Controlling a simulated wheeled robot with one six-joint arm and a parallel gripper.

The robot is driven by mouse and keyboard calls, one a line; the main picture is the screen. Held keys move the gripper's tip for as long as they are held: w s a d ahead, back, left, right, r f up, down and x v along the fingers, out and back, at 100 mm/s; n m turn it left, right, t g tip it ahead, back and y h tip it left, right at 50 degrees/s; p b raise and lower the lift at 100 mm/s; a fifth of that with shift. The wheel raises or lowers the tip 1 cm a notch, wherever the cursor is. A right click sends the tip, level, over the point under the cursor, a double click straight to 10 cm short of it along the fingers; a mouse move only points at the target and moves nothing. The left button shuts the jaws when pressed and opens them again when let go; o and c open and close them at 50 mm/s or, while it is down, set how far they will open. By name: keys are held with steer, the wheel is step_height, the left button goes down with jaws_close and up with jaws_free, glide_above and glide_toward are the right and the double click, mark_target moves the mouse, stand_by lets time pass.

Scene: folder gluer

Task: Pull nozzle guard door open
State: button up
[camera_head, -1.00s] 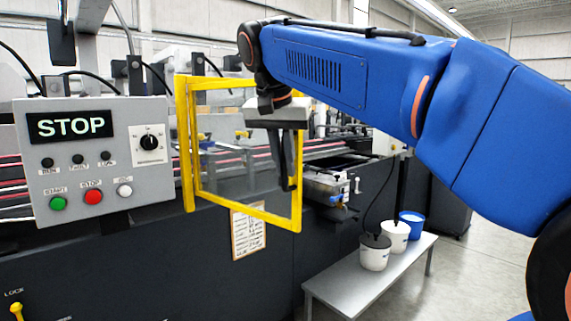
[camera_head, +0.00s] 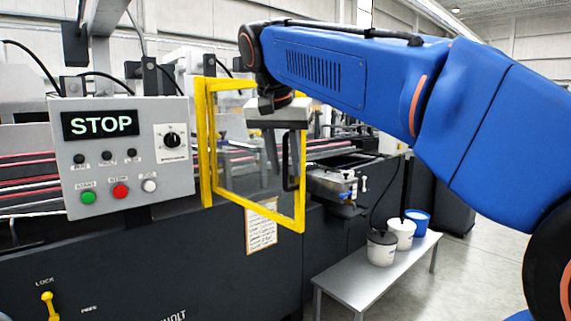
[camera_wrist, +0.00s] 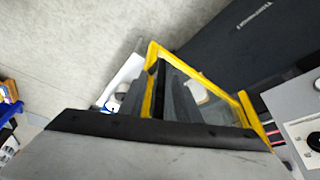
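The nozzle guard door (camera_head: 210,150) is a clear panel in a yellow frame, standing out from the machine beside the control panel. Its black upright handle (camera_head: 291,162) is on the right side of the frame. My gripper (camera_head: 273,172) hangs pointing down at the door, its visible finger just left of the handle in the picture. In the wrist view my gripper (camera_wrist: 163,95) shows two dark fingers apart, with part of the yellow door frame (camera_wrist: 148,95) between them. I cannot tell whether a finger touches the handle or frame.
The grey control panel (camera_head: 120,195) reading STOP is left of the door. A low grey bench (camera_head: 345,287) with white and blue buckets (camera_head: 381,248) stands at the right. A yellow lock lever (camera_head: 48,305) is at lower left. Open floor lies right of the bench.

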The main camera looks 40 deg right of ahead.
steer(key=v, duration=1.7)
steer(key=shift+r, duration=0.2)
steer(key=shift+s+f, duration=0.1)
steer(key=s+a+f+n+y, duration=0.1)
steer(key=s+f+n, duration=0.2)
steer(key=f, duration=1.3)
steer(key=s+a+f+n+t+y, duration=0.1)
steer(key=s+f+n, duration=0.2)
steer(key=f, duration=1.4)
steer(key=s+a+f+n+t+y, duration=0.1)
steer(key=s+a+f+n, duration=0.1)
steer(key=f, duration=1.5)
steer(key=s+n, duration=0.1)
steer(key=n, duration=0.1)
steer(key=shift+s+f+n+y, duration=0.15)
steer(key=shift+s+n+y, duration=0.15)
steer(key=shift+d, duration=0.15)
